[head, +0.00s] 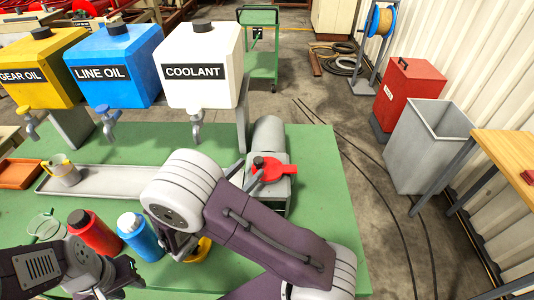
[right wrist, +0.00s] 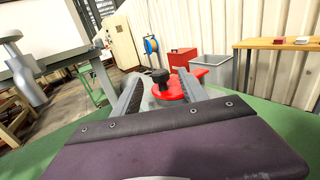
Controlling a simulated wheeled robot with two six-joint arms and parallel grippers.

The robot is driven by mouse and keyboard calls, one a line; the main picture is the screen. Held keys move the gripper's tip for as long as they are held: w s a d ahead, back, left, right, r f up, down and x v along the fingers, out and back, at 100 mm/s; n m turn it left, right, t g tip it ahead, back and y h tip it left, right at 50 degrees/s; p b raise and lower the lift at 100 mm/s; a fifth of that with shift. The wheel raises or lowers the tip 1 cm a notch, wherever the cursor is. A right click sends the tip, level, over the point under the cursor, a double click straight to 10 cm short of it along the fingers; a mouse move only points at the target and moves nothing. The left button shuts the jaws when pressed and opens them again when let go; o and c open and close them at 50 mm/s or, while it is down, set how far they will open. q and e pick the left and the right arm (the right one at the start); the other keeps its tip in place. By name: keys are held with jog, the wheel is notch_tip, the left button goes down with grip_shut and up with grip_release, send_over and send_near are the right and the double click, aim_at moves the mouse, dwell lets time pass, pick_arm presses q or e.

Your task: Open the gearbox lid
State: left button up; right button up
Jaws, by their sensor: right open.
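The gearbox (head: 268,137) is a grey housing with a rounded body on the green bench. Its red lid (head: 275,171) lies on top, with a black knob and a red tab to the right. The lid (right wrist: 173,93) and black knob (right wrist: 160,75) also show in the right wrist view, between and beyond the fingers. My right gripper (head: 246,174) is open at the left side of the lid; its fingers (right wrist: 160,73) point toward the knob. I cannot tell whether they touch it. My left gripper (head: 125,272) is low at the left, away from the gearbox, its jaws unclear.
Yellow, blue and white oil tanks (head: 196,65) with taps stand behind the bench's left part. A long grey tray (head: 110,178), a red bottle (head: 95,235) and a blue bottle (head: 140,238) are left of my right arm. The green bench top (head: 330,190) is clear right of the gearbox.

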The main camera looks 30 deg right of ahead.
aim_at(262, 158)
jog(key=x, duration=0.5)
jog(key=p+x, duration=0.1)
jog(key=x, duration=0.2)
jog(key=shift+w+d+f, duration=0.2)
jog(key=shift+d+f, duration=0.05)
jog(key=shift+f, duration=0.05)
jog(key=shift+s+a+r, duration=0.15)
jog(key=shift+a, duration=0.05)
jog(key=shift+d, duration=0.15)
jog(key=c, duration=0.4)
grip_shut()
